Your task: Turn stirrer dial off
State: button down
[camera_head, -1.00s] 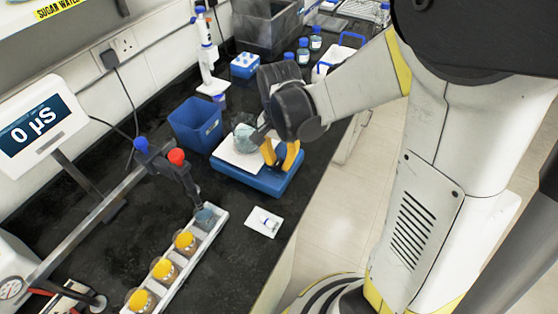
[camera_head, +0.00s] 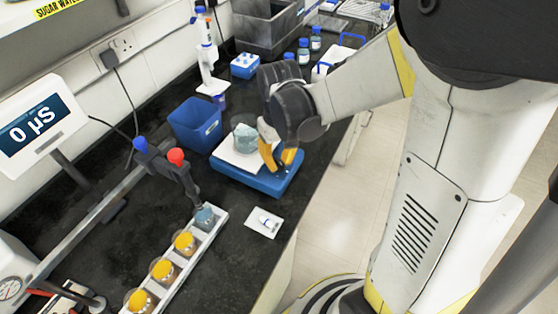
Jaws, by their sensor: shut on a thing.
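The stirrer (camera_head: 247,181) is a blue box with a white top plate, standing on the black bench. A glass beaker (camera_head: 245,138) with pale bluish contents stands on its plate. My gripper (camera_head: 276,168) points down at the front right part of the stirrer, just right of the beaker. Its yellow fingers are close together at the stirrer's front edge. The dial is hidden behind the fingers, and they appear shut on it.
A blue bin (camera_head: 196,125) stands left of the stirrer. A white rack (camera_head: 178,262) with several orange-filled jars and a probe arm (camera_head: 180,178) are in front. A small white card (camera_head: 264,222) lies near the bench edge. Bottles (camera_head: 304,50) stand behind.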

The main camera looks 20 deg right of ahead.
aim_at(279, 161)
jog(key=n, duration=0.6)
jog(key=shift+n, duration=0.3)
dwell(0.4)
jog(key=c, duration=1.4)
grip_release()
jog(key=shift+r, duration=0.1)
notch_tip(279, 161, up, 12)
jog(key=shift+f, duration=0.1)
